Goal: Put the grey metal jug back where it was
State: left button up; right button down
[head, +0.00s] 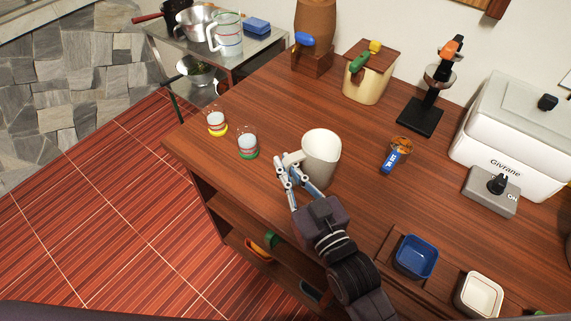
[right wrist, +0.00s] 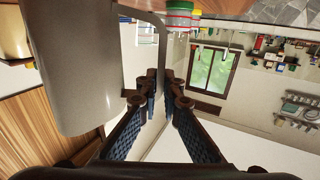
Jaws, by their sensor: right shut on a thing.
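The grey metal jug (head: 322,166) is at the middle of the head view, near the front edge of the wooden counter, its pale open mouth facing up. Its handle is on the left side. My right gripper (head: 286,170) is shut on this handle. In the right wrist view the jug (right wrist: 78,70) fills the upper left, and its handle comes down between the fingers of my right gripper (right wrist: 166,95). I cannot tell whether the jug's base touches the counter. My left gripper is not in view.
A black stand (head: 421,117) and a white appliance (head: 515,135) are farther right. The counter behind the jug is clear.

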jog(key=c, duration=2.1)
grip_release()
jog(key=shift+f, duration=0.15)
jog(key=shift+s+f+b, duration=0.1)
jog(key=shift+f+b, duration=0.1)
jog(key=shift+b, duration=0.5)
jog(key=p+v, duration=0.2)
jog(key=v, duration=0.5)
jog(key=shift+s+d+r, duration=0.15)
jog(key=shift+s+d, duration=0.05)
jog(key=shift+s, duration=0.1)
